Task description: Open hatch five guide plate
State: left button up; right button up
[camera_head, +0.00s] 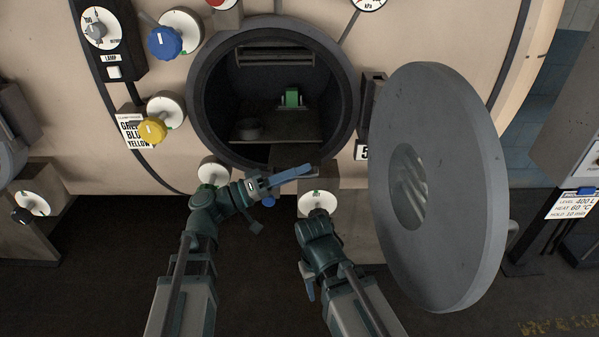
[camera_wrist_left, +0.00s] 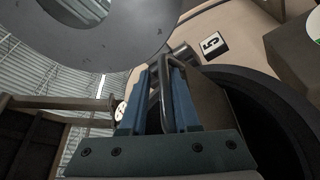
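Hatch five is the round dark opening (camera_head: 250,55) in the beige machine wall, marked by a 5 label (camera_head: 362,150). Its thick grey door (camera_head: 455,190) stands swung open to the right. Inside are a flat grey shelf-like plate (camera_head: 275,128) and a small green part (camera_head: 292,98); I cannot tell which is the guide plate. My left gripper (camera_head: 290,176) is outside, just below the opening's lower rim. In the left wrist view its blue fingers (camera_wrist_left: 160,100) are apart, with a grey metal loop (camera_wrist_left: 166,75) showing between them; contact is unclear.
Blue (camera_head: 165,42) and yellow (camera_head: 153,131) knobs sit left of the opening. White round dials (camera_head: 214,172) lie below it, close to my arms. The open door blocks the right side. Dark floor (camera_head: 100,260) is clear at lower left.

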pick_arm(q)
jog(key=b+v, duration=0.2)
jog(key=v, duration=1.1)
jog(key=shift+a+b, duration=0.3)
jog(key=shift+b, duration=0.1)
pick_arm(e)
notch_tip(320, 180, down, 3)
jog(key=shift+r, duration=0.1)
pick_arm(q)
jog(key=shift+s+f, duration=0.1)
jog(key=shift+c, duration=0.2)
